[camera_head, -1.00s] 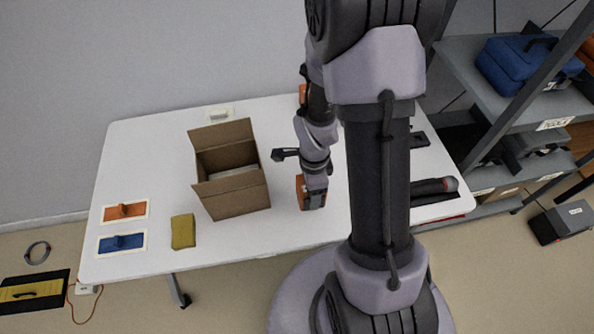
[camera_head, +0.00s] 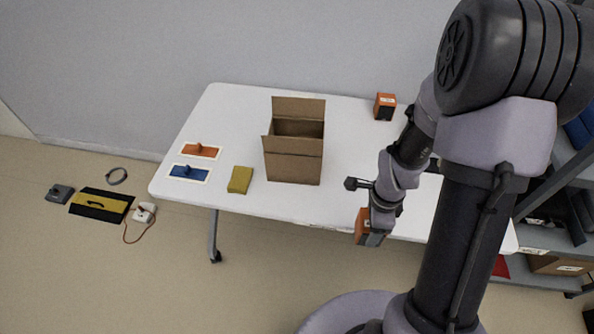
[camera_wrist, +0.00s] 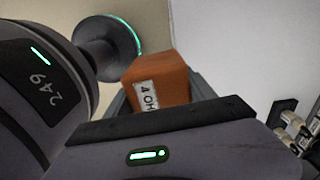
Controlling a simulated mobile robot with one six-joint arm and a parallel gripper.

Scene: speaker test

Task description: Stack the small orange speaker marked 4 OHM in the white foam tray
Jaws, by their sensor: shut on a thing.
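My gripper (camera_head: 374,238) is shut on a small orange speaker (camera_head: 363,226) and holds it near the table's front edge, right of the cardboard box. In the wrist view the speaker (camera_wrist: 152,76) shows a white label reading 4 OHM, between the grey fingers, partly hidden by the gripper body. A second orange speaker (camera_head: 385,106) with a dark front stands at the back of the table; its label is too small to read. The white foam tray cannot be made out now; the inside of the open box is mostly hidden by its front wall.
The open cardboard box (camera_head: 292,167) stands mid-table with flaps up. The white table (camera_head: 345,150) is bare between box and arm. Shelves stand at right.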

